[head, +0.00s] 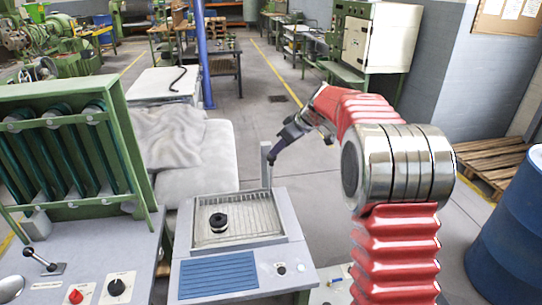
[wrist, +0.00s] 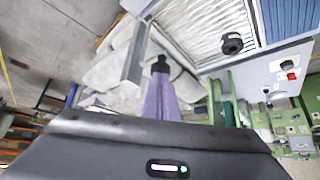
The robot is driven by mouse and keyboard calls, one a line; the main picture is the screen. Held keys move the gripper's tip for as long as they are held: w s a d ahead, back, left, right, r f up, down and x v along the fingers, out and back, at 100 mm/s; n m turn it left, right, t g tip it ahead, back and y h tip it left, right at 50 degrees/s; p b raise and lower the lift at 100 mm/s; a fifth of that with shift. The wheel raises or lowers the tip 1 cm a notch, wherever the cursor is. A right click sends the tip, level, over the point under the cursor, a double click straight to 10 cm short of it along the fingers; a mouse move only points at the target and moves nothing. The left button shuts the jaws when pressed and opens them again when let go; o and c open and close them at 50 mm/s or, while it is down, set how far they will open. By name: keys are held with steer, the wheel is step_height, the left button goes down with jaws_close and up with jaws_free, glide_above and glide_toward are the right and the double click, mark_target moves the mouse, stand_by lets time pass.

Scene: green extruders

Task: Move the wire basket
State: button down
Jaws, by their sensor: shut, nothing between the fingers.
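The wire basket (head: 255,215) is a shallow rack of thin metal wires in the square top opening of a grey machine. It also shows tilted at the top of the wrist view (wrist: 200,22). A small black round part (head: 218,222) sits on its left side; that part also shows in the wrist view (wrist: 232,43). My gripper (head: 270,182) hangs by the basket's far right corner, close to a grey upright post. In the wrist view its purple fingers (wrist: 161,66) are together and empty. I cannot tell whether the fingertips touch the post or the basket edge.
The grey machine (head: 300,252) has a blue ribbed panel (head: 218,275) in front. A green-framed machine (head: 60,150) with control knobs stands at left. A blue barrel (head: 510,235) and a wooden pallet (head: 490,160) are at right. Open floor lies behind.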

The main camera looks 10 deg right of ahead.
stand_by(0.3)
step_height(320, 180, down, 9)
stand_by(0.9)
steer(key=shift+s+d+r, duration=0.35)
steer(key=shift+s+d, duration=0.2)
steer(key=shift+s, duration=0.1)
steer(key=shift+s+d+r, duration=0.25)
steer(key=shift+s+d, duration=0.2)
steer(key=shift+s, duration=0.05)
steer(key=v, duration=1.3)
steer(key=shift+s+d+r, duration=0.15)
steer(key=shift+s+r, duration=0.1)
